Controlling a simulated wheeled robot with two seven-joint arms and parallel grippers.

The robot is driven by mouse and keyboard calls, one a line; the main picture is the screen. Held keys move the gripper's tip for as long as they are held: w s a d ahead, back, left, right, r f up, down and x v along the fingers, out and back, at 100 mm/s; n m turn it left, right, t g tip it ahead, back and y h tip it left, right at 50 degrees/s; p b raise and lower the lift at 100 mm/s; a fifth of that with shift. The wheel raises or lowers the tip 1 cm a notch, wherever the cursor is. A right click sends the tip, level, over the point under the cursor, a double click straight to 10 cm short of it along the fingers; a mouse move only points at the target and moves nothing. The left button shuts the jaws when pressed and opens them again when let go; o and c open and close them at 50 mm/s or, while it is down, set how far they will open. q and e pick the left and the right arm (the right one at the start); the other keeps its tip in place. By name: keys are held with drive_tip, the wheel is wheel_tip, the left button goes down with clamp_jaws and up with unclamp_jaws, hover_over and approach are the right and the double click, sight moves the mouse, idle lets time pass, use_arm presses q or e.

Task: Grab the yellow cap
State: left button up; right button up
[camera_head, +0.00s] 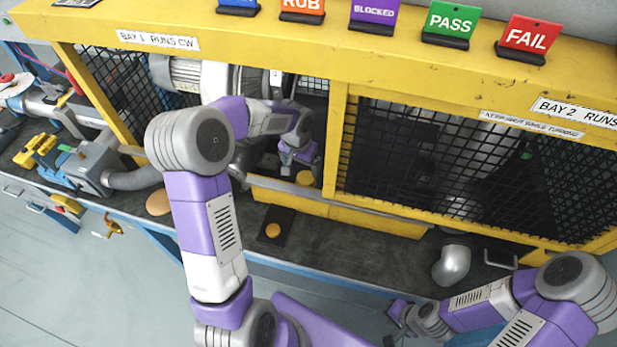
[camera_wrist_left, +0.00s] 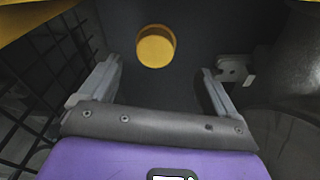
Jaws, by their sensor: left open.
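A round yellow cap (camera_head: 305,178) shows in the head view inside the opening of the yellow cage, close to my left gripper (camera_head: 292,166). In the left wrist view a yellow cap (camera_wrist_left: 156,46) lies ahead of my left gripper (camera_wrist_left: 160,82), near the line between its fingers and beyond their tips. The fingers are apart and nothing is between them. A second, orange-yellow round piece (camera_head: 273,231) lies on a dark pad in front of the cage. My right gripper (camera_head: 394,322) is low at the right, away from the caps; its jaws are too small to read.
Black mesh panels (camera_head: 430,150) and yellow cage posts (camera_head: 340,140) flank the opening. A grey elbow pipe (camera_head: 452,264) lies on the dark bench at the right. A grey clamp-like unit (camera_head: 85,165) stands at the left. Coloured signs (camera_head: 451,23) line the top beam.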

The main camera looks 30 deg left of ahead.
sight(306, 177)
use_arm(q)
wheel_tip(306, 177, down, 2)
drive_tip(key=f, duration=0.1)
drive_tip(key=w+f+b, duration=0.1)
drive_tip(key=f, duration=0.2)
drive_tip(key=shift+w+d+f+b, duration=0.25)
drive_tip(key=shift+d+f+b, duration=0.05)
drive_tip(key=shift+f+b, duration=0.1)
drive_tip(key=shift+c, duration=0.5)
drive_tip(key=c, duration=1)
drive_tip(key=shift+r, duration=0.1)
drive_tip(key=shift+c, duration=0.2)
